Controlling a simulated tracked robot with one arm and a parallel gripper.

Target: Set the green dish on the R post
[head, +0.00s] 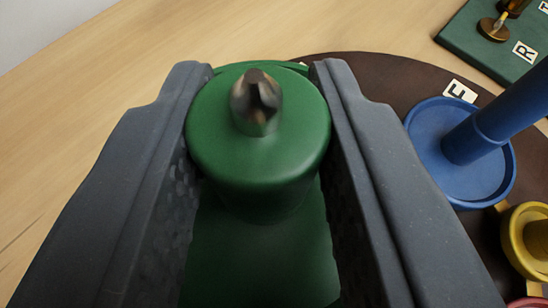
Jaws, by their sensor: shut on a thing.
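My gripper (260,70) is shut on the thick green stem of the green dish (255,160), one finger on each side. A dark metal tip sticks out of the stem's top. The wider green dish part shows below the stem between the fingers, and much of it is hidden by them. The R post (494,28) is a short brass post on a round brass foot. It stands on a green board (464,37) at the top right, beside a white R label (524,51). The dish is well apart from the post.
A dark round tray (385,75) lies beneath and right of my gripper, with a white letter label (460,91). A blue dish with a tall stem (425,150), a yellow piece (517,240) and a red piece (527,302) are at right. Bare wooden table (80,130) lies left.

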